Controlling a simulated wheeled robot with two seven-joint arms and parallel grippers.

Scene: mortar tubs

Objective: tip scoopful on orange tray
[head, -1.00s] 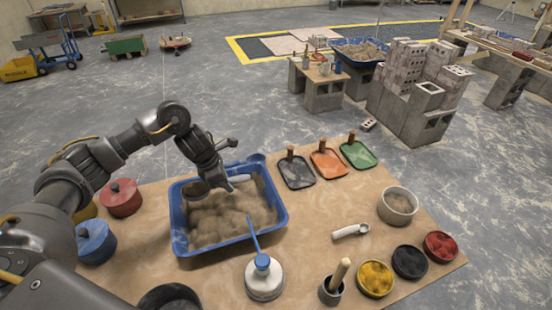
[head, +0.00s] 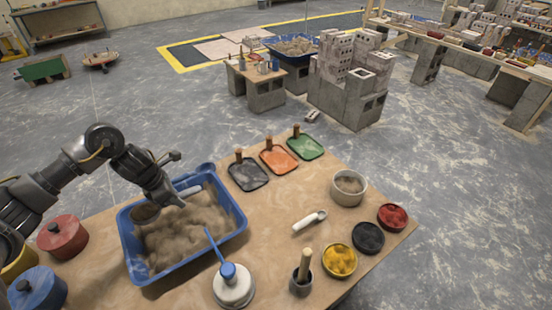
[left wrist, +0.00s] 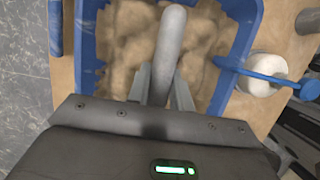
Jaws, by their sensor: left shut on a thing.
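My left gripper (head: 176,196) is shut on the pale grey handle of a scoop (head: 146,213), over the blue tub (head: 240,220) of sand. The scoop's bowl is low at the tub's left side; I cannot tell how much sand it holds. In the left wrist view the fingers (left wrist: 163,88) close around the scoop's handle (left wrist: 171,45), with sand beneath. The orange tray (head: 280,161) lies on the board, right of and beyond the tub, with an upright wooden handle at its back edge. The scoop is well apart from it. My right gripper is not in view.
A black tray (head: 248,175) and a green tray (head: 306,147) flank the orange one. A white-and-blue container (head: 232,288) stands by the tub's near rim. A small white scoop (head: 310,222), a grey bowl (head: 349,188) and pigment bowls are at right. Board between tub and trays is clear.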

